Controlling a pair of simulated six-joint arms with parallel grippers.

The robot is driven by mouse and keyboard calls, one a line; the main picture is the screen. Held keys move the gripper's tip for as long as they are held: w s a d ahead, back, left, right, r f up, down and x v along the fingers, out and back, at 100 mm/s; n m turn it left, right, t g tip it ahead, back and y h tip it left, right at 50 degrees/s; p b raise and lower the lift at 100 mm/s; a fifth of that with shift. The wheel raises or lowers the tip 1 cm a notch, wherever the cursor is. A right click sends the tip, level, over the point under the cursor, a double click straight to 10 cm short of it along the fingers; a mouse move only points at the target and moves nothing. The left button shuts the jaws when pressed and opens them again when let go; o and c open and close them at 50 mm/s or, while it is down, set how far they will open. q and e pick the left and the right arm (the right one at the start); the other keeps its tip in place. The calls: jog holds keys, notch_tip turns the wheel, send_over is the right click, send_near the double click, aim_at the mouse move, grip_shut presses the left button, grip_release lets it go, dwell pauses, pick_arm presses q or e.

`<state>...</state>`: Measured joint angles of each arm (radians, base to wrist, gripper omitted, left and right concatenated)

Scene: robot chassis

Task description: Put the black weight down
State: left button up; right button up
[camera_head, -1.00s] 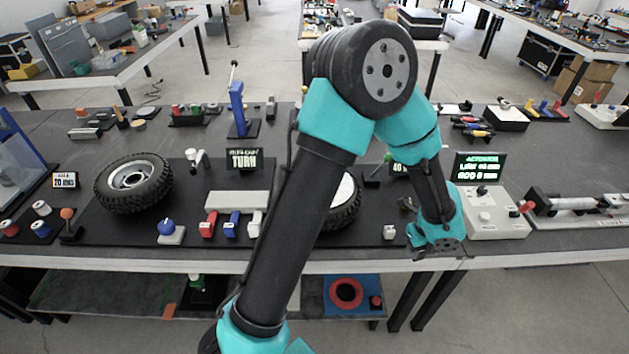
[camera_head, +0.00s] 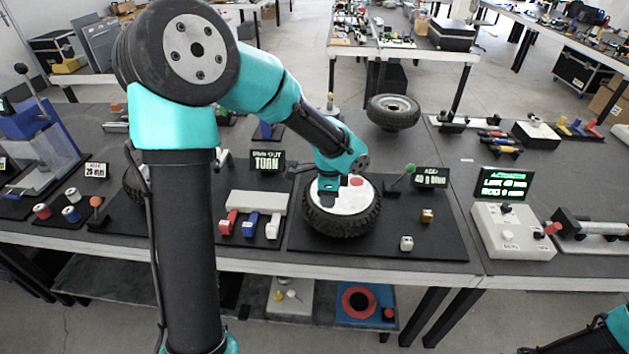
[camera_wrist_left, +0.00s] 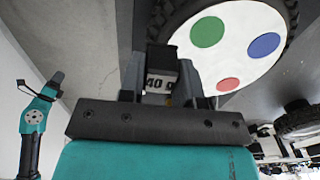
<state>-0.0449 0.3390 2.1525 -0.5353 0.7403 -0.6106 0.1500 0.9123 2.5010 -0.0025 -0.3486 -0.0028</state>
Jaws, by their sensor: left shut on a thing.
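My left gripper (camera_head: 328,190) is shut on the black weight (camera_wrist_left: 161,80), a small dark block with a white label partly hidden by the jaws in the left wrist view. In the head view the gripper is at the left part of the white disc (camera_head: 343,203) in a black-tyred wheel (camera_head: 340,224); the weight is too small to make out there. The disc also shows in the left wrist view with green, blue and red spots, the weight beside its edge in the picture. I cannot tell whether the weight touches it. My right gripper (camera_wrist_left: 57,77) seems to show dimly at the left.
A sign (camera_head: 430,177) and a green-knobbed lever (camera_head: 402,178) stand right of the wheel. Red, blue and white pieces stand at the left. A second wheel (camera_head: 393,112) is behind.

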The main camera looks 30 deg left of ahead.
pick_arm(q)
jog(key=shift+w, duration=0.1)
jog(key=w+a, duration=0.2)
jog(key=w, duration=0.2)
jog(key=w+a+f, duration=0.1)
jog(key=w+a, duration=0.2)
jog(key=w, duration=0.2)
jog(key=w+a, duration=0.3)
jog(key=w, duration=0.1)
jog(key=shift+w+a+f, duration=0.2)
jog(key=shift+w+f, duration=0.05)
jog(key=shift+f, duration=0.05)
jog(key=shift+f, duration=1.75)
jog(key=shift+f, duration=0.1)
jog(key=o, duration=0.9)
